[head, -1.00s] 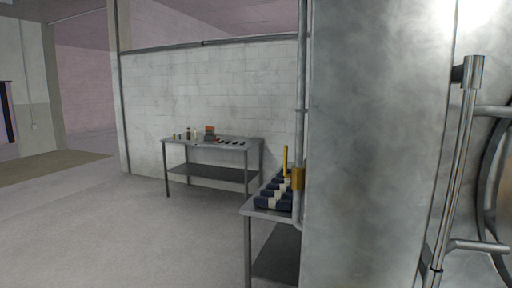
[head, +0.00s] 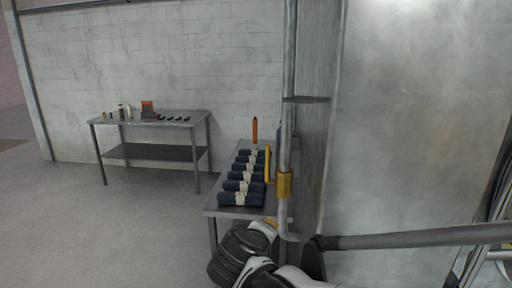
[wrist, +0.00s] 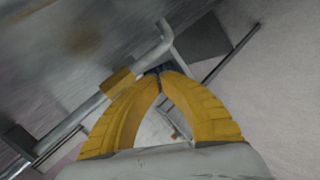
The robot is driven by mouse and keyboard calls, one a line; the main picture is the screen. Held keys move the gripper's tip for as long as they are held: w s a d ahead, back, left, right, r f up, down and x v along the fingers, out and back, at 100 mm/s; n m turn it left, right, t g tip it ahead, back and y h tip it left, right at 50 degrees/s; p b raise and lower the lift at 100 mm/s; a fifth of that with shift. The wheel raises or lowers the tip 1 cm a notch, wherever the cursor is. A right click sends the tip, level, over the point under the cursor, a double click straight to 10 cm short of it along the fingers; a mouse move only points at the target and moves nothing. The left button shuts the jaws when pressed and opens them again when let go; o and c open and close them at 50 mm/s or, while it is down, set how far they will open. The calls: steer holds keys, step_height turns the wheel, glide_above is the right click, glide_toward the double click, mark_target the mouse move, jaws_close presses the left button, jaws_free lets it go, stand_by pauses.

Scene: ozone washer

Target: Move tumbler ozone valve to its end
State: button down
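A vertical metal pipe (head: 290,90) carries a brass valve body (head: 284,186). An upright yellow lever (head: 267,163) shows just left of it; I take this to be the ozone valve handle. In the wrist view the brass body (wrist: 118,82) is left of my fingers, on the slanting pipe. I cannot make out the lever there. My gripper (wrist: 160,74) has yellow fingers whose tips meet, with nothing clearly held between them. In the head view my gripper (head: 273,228) is low, below the valve and apart from it, partly hidden by my wrist.
A side table (head: 212,207) with several dark rolled bundles (head: 242,186) and an upright orange item (head: 254,131) stands left of the pipe. A second table (head: 175,118) with small items is by the wall. A large metal cabinet (head: 415,130) fills the right. The left floor is clear.

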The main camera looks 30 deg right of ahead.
steer(key=w+a+r+n+t+h+p, duration=0.1)
steer(key=w+r+n+t+h+p, duration=0.1)
steer(key=w+r, duration=0.3)
steer(key=w+a+r+n+t+h+p, duration=0.1)
steer(key=w+r+n+t+h+p, duration=0.15)
steer(key=r, duration=0.45)
steer(key=b+x, duration=0.1)
steer(key=x, duration=1.3)
steer(key=shift+s+d+b, duration=0.15)
steer(key=shift+b, duration=0.2)
steer(key=shift+r+m+g, duration=0.15)
steer(key=shift+m+g, duration=0.1)
steer(key=shift+w+d+p, duration=0.15)
steer(key=shift+w+p, duration=0.1)
steer(key=shift+p, duration=0.3)
